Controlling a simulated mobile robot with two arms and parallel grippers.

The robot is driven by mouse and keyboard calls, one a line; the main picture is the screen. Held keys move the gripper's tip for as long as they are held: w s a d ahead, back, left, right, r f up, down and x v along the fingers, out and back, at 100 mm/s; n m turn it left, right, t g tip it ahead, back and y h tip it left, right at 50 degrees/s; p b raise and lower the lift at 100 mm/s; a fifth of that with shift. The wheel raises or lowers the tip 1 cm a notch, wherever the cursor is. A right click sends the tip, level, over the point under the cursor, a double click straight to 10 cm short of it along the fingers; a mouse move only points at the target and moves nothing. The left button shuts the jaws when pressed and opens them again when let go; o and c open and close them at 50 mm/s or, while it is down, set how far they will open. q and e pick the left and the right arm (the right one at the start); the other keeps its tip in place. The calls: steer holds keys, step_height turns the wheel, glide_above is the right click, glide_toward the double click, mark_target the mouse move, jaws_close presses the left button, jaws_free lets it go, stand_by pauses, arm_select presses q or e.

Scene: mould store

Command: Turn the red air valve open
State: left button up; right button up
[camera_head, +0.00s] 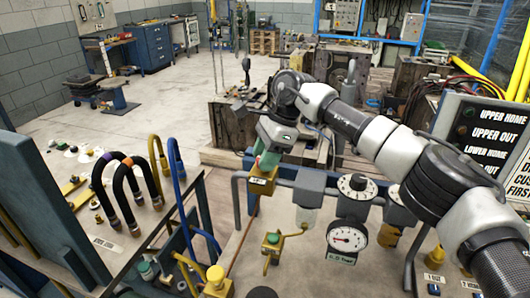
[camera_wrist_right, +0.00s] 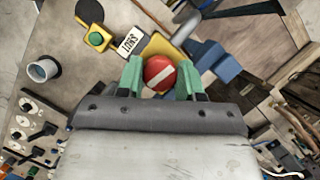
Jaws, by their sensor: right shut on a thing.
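The red air valve (camera_wrist_right: 158,71) is a round red knob with a white bar across its face, in the wrist view. The green-tipped fingers of my right gripper (camera_head: 266,160) are on either side of it and shut on it. In the wrist view the white bar runs slantwise, rising to the right. A yellow valve body (camera_wrist_right: 165,46) lies behind the knob. In the head view the yellow body (camera_head: 261,186) shows just under my fingers, on a grey pipe, and the red knob is hidden. My left gripper does not show.
Right of the valve on the pipe are black-and-white dials (camera_head: 357,186) and a round gauge (camera_head: 346,238). A yellow box with a green button (camera_head: 272,240) is below. A bench with black hoses (camera_head: 128,190) stands left. A lettered panel (camera_head: 484,140) is at right.

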steer(key=shift+r+n+g, duration=0.15)
steer(key=shift+n+g, duration=0.15)
steer(key=shift+n, duration=0.5)
steer(key=o, duration=0.9)
steer(key=v, duration=1)
steer(key=shift+w+r, duration=0.15)
steer(key=shift+r, duration=0.2)
